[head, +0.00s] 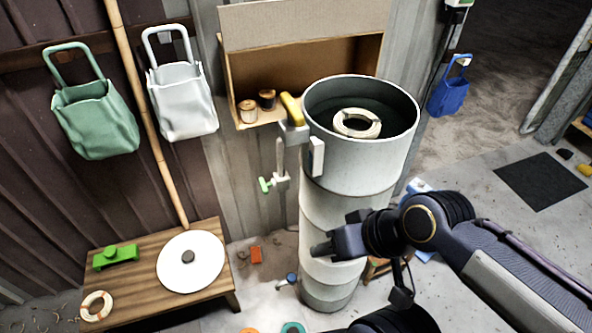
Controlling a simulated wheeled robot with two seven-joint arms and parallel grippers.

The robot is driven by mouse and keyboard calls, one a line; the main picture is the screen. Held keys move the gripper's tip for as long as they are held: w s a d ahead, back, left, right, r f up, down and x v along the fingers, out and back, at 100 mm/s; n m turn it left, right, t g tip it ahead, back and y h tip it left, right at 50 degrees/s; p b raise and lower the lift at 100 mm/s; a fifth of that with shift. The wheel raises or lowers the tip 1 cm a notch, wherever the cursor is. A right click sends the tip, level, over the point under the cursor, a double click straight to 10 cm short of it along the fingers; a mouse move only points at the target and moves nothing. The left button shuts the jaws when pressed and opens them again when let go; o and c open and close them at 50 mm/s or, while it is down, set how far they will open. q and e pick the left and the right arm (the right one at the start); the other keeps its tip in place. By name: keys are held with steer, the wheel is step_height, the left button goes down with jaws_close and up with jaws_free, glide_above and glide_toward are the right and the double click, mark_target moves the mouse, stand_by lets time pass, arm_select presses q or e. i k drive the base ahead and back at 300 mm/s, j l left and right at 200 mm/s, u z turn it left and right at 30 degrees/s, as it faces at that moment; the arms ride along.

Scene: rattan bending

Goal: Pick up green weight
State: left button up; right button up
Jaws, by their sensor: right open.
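A green block with a raised knob (115,256), which looks like the green weight, lies on the low wooden table (205,297) at the lower left. It is on the table's left part, apart from the white round plate (190,270). My right gripper (334,237) comes in from the right and is open, in front of the tall grey cylinder. It is well to the right of the green block, with nothing seen between its fingers. My left gripper is not in the picture.
The tall grey cylinder (330,225) stands between my right gripper and the wall, with a coiled ring (357,122) inside. A rattan ring (96,306) lies on the table. A bamboo pole (146,110) leans beside the green bag (96,118) and white bag (183,100).

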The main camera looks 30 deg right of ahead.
mark_target(112, 254)
steer(key=z, duration=1.35)
steer(key=u, duration=2.15)
steer(key=i+j+z, duration=0.1)
steer(key=j+z, duration=0.15)
steer(key=i+j+z, duration=0.2)
steer(key=j+z, duration=0.15)
steer(key=i+j+z, duration=0.3)
steer(key=j+z, duration=0.35)
steer(key=j, duration=0.15)
steer(key=j+z, duration=0.3)
steer(key=j, duration=0.15)
steer(key=j+z, duration=0.35)
steer(key=j, duration=0.15)
steer(key=i, duration=0.05)
